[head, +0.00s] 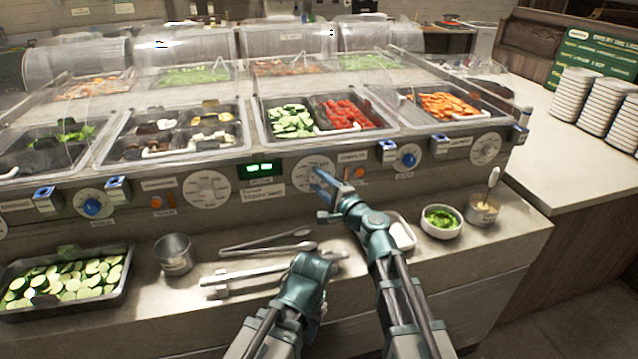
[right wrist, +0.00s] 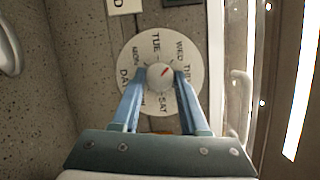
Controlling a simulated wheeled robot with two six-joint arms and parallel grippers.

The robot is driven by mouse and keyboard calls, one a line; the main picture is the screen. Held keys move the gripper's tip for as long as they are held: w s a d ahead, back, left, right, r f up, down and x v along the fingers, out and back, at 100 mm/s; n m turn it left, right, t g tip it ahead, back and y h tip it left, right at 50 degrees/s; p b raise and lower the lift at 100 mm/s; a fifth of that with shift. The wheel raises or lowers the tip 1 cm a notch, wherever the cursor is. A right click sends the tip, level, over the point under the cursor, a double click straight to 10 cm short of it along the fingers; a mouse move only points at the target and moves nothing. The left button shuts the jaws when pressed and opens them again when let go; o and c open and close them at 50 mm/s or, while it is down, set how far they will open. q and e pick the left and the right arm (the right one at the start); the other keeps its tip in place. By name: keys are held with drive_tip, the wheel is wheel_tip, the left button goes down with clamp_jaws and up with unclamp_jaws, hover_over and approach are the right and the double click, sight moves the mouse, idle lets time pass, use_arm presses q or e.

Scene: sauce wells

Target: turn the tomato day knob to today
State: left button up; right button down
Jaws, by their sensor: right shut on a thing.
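The tomato day knob is a round white day dial (head: 306,172) on the counter's front panel, below the pan of red tomatoes (head: 343,113). In the right wrist view its small silver centre knob (right wrist: 160,76) sits between my blue fingers, with TUE, WED and SAT readable around it. The red pointer mark slants up and right, toward WED. My right gripper (head: 322,188) is shut on the knob; it fills the lower part of the wrist view (right wrist: 163,90). A green-lit display (head: 260,168) is left of the dial, its text too small to read. My left arm's end (head: 305,275) is low; its fingers are not clear.
Another white dial (head: 207,188) and blue knobs (head: 92,207) line the panel. On the ledge are tongs (head: 265,245), a metal cup (head: 174,254), a cucumber tray (head: 65,282), and a bowl of greens (head: 441,221). Plate stacks (head: 576,95) stand at right.

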idle(0.4)
drive_tip(key=shift+c, duration=2.1)
unclamp_jaws()
